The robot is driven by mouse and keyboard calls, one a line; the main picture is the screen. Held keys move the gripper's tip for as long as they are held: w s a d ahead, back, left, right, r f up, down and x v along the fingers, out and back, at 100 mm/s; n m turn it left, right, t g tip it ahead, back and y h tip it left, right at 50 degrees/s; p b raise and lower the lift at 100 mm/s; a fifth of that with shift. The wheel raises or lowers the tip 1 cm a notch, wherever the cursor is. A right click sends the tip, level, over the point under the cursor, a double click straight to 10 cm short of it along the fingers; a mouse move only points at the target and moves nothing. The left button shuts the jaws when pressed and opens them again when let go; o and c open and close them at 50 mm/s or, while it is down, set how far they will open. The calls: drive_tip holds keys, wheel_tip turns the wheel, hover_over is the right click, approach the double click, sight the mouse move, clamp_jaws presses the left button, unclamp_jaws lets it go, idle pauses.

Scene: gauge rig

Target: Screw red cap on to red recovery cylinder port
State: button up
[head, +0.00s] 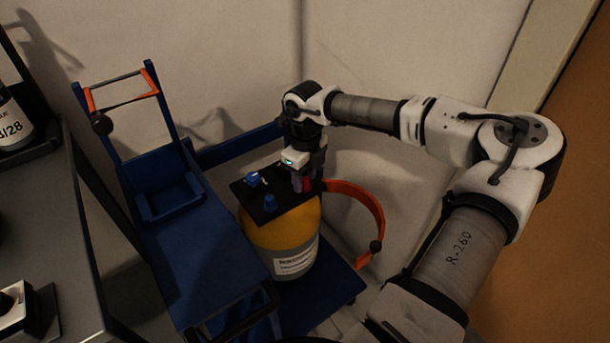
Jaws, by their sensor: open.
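The yellow recovery cylinder (281,235) stands on the low blue platform, with a dark plate (256,207) across its top. My gripper (302,183) points down at the plate's right end. A small red piece (308,184) shows at its fingers. The fingers look open around or beside it, and I cannot tell whether they touch it. Whether this red piece is the cap, the port or both is too small to tell. The fingers and wrist partly hide that area.
An orange strap (364,208) with a black knob curves out right of the cylinder. A blue cart (207,262) with an upright frame stands to the left. A grey bench (45,215) is at the far left. The wall is close behind.

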drive_tip(key=shift+o, duration=1.4)
drive_tip(key=shift+r, duration=0.15)
wheel_tip(320, 180, up, 14)
drive_tip(key=p, duration=0.2)
drive_tip(key=shift+f, duration=0.2)
